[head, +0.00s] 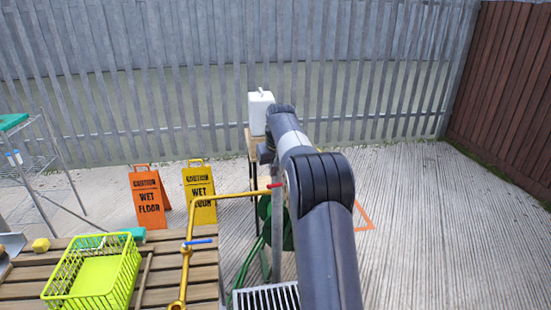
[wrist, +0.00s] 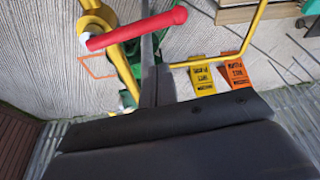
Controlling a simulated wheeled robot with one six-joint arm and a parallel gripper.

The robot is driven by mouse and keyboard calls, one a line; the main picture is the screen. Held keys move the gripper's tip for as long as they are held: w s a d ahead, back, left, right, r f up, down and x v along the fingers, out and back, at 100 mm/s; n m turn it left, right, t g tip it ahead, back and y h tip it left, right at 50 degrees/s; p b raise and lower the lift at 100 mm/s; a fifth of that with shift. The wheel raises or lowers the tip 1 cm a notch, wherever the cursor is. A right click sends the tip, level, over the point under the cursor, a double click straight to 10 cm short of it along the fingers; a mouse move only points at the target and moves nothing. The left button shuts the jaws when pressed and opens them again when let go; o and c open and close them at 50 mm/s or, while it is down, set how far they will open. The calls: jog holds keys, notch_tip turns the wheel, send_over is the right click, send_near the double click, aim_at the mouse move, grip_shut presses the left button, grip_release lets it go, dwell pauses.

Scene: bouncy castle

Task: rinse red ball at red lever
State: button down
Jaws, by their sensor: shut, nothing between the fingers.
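The red lever (wrist: 137,27) crosses the upper left of the wrist view, on a white-and-yellow fitting of the yellow pipe (head: 232,195). In the head view the red lever (head: 275,185) shows as a small red piece at the pipe's right end, beside my arm. My gripper (wrist: 148,45) is shut and empty, its fingertips meeting the lever's lower edge in the wrist view; I cannot tell whether they touch it. In the head view my arm hides most of the gripper. I see no red ball in either view.
A blue lever (head: 198,241) sits lower on the pipe. A lime basket (head: 95,268) stands on the slatted wooden table (head: 200,275). A floor grate (head: 266,297) lies below. Orange (head: 149,195) and yellow (head: 200,185) wet-floor signs, a white container (head: 260,112) and a metal fence stand behind.

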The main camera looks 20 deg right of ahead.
jog(key=s, duration=0.3)
jog(key=shift+s+a+f, duration=0.1)
jog(key=shift+s+f, duration=0.1)
jog(key=shift+f, duration=0.15)
